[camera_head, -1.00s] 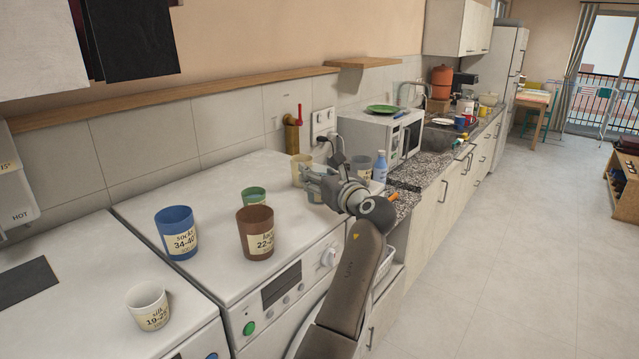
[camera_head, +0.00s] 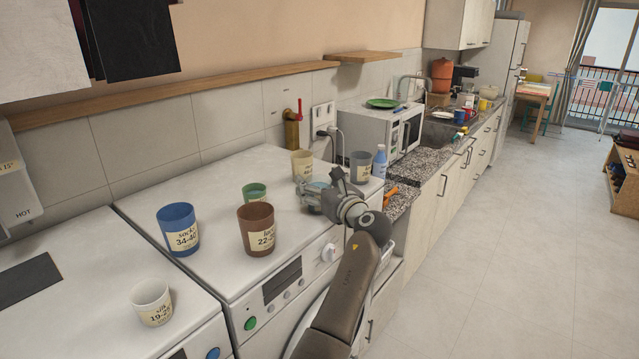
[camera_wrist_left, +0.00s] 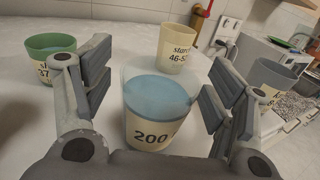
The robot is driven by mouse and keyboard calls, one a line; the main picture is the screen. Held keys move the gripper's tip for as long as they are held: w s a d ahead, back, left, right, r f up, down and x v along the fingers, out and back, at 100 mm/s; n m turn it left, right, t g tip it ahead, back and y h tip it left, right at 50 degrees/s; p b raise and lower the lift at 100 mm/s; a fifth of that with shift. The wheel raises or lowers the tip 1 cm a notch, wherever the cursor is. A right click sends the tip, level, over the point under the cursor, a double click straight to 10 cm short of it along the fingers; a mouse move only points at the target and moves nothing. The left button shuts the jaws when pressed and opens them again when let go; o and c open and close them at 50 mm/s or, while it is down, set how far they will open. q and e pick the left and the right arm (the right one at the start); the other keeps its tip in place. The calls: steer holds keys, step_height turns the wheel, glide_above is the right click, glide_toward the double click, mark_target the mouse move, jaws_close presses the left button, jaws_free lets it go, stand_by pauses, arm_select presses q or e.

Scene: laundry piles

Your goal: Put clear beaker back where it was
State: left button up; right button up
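The clear beaker (camera_wrist_left: 158,105) has a "200" label and pale blue contents. It stands upright between the fingers of my left gripper (camera_wrist_left: 165,95) in the left wrist view. The fingers are spread on either side of it, with a narrow gap visible at the left finger. In the head view my left gripper (camera_head: 316,198) is low over the right part of the white machine top, and it mostly hides the beaker there. My right gripper is not in view.
A beige starch cup (camera_head: 302,165) stands behind the beaker, a grey cup (camera_head: 360,168) to its right. Green (camera_head: 254,192), brown (camera_head: 256,230) and blue (camera_head: 178,230) cups stand to the left. A white cup (camera_head: 152,302) is at the front left.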

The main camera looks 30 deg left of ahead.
arm_select(q)
steer(key=shift+r, duration=0.15)
steer(key=shift+s+d, duration=0.15)
steer(key=shift+d, duration=0.15)
steer(key=b+v, duration=0.4)
steer(key=v, duration=0.7)
steer(key=shift+d, duration=0.2)
steer(key=shift+s, duration=0.1)
